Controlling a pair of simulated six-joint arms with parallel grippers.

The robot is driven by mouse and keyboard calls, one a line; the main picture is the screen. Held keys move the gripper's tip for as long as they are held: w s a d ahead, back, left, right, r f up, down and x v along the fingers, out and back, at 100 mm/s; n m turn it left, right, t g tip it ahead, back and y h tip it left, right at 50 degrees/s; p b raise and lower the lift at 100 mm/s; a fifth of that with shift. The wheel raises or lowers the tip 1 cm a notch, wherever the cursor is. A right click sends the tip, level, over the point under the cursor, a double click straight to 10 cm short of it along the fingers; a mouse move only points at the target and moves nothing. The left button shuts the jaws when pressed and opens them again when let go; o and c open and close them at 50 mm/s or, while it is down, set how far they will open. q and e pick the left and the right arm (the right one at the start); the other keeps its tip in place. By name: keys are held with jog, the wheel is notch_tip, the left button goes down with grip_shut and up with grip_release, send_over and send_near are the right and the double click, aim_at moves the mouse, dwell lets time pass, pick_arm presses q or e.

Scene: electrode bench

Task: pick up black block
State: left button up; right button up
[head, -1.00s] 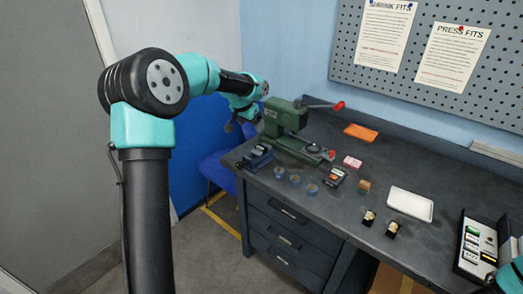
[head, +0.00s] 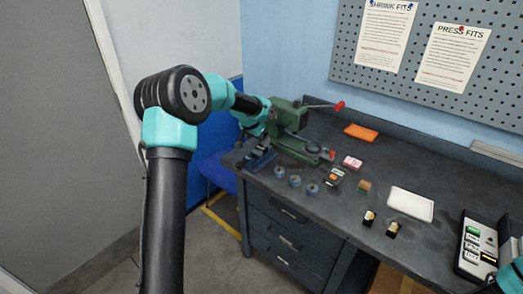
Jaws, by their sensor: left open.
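My left arm comes in from the left, and its gripper (head: 257,133) is over the left end of the bench, beside the green press (head: 287,117). Its jaws are small, dark and partly lost against the press; it is open and I see nothing held. Two small black blocks with pale, gold-edged faces stand near the bench's front edge: one black block (head: 369,219) and another (head: 392,230) to its right. Both are well to the right of the left gripper. I cannot tell which is the task's block. Part of my right arm shows at the lower right; its gripper is not visible.
A blue fixture (head: 260,159) and several small blue cups (head: 295,181) are near the press. A dark box with orange (head: 335,177), a pink box (head: 352,162), a brown block (head: 364,186), an orange tray (head: 361,132), a white tray (head: 411,204) and a compartment case (head: 471,267) lie rightward.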

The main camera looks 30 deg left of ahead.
aim_at(261, 147)
pick_arm(q)
jog(key=x, duration=0.5)
jog(key=shift+s+d+f, duration=0.1)
jog(key=shift+d, duration=0.1)
jog(key=c, duration=1.3)
jog(key=shift+o, duration=0.2)
jog(key=shift+s+r, duration=0.1)
jog(key=shift+r, duration=1.8)
jog(key=s+d+r, duration=0.1)
jog(key=s+d, duration=0.7)
jog(key=s, duration=0.5)
jog(key=shift+s, duration=0.25)
jog(key=shift+d+r, duration=0.15)
